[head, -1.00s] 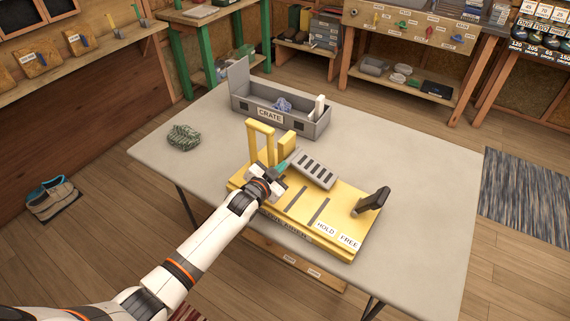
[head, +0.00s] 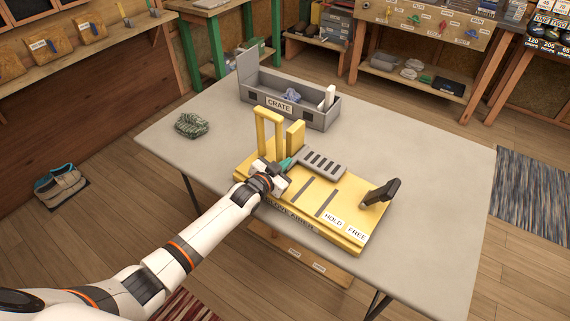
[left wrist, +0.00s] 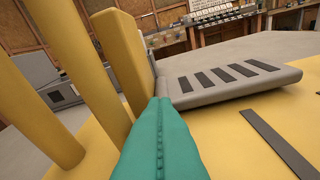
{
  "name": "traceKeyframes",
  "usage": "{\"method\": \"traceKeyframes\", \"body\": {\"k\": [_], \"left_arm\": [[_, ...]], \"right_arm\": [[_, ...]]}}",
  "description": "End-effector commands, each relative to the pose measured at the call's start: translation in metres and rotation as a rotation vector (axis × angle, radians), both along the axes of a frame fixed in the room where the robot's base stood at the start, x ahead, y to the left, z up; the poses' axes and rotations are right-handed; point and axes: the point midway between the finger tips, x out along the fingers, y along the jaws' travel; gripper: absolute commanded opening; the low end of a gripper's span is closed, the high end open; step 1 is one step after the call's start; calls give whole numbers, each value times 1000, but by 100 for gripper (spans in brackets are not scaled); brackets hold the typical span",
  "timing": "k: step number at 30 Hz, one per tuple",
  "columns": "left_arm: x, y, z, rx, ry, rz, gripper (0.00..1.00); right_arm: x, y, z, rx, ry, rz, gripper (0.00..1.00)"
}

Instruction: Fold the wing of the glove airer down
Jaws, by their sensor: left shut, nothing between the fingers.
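The glove airer is a yellow base (head: 290,204) on the table with a yellow upright frame (head: 261,135). Its wing, a grey panel with dark slots (head: 322,162), extends to the right from beside the yellow posts. In the left wrist view the wing (left wrist: 230,82) looks nearly level, a little above the base. My left gripper (head: 288,163) has teal fingertips pressed together and empty. They are at the wing's post-side end; I cannot tell whether they touch it. In the left wrist view the shut fingertips (left wrist: 161,102) cover part of the post and base. My right gripper is not in view.
A dark lever (head: 380,192) stands at the base's right, near the HOLD (head: 333,220) and FREE (head: 357,233) labels. An open grey crate (head: 290,108) is behind the airer. A green patterned bundle (head: 191,125) lies at left. The table's right side is clear.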

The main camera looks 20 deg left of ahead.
Motion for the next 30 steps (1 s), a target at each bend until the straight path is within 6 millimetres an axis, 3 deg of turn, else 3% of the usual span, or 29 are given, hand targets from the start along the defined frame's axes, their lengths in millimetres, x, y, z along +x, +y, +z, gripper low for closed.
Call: {"method": "traceKeyframes", "body": {"k": [2,7,14,16,24,30], "left_arm": [[-3,2,-8,7,17,3,0],[-2,2,-1,7,17,3,0],[5,-1,47,2,4,3,0],[-10,4,40,3,7,3,0],[-60,20,55,3,1,2,0],[-82,27,61,1,0,2,0]], "right_arm": [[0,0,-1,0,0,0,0],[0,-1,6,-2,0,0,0],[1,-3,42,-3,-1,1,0],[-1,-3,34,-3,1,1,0],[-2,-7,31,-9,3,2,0],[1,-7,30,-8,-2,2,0]]}}
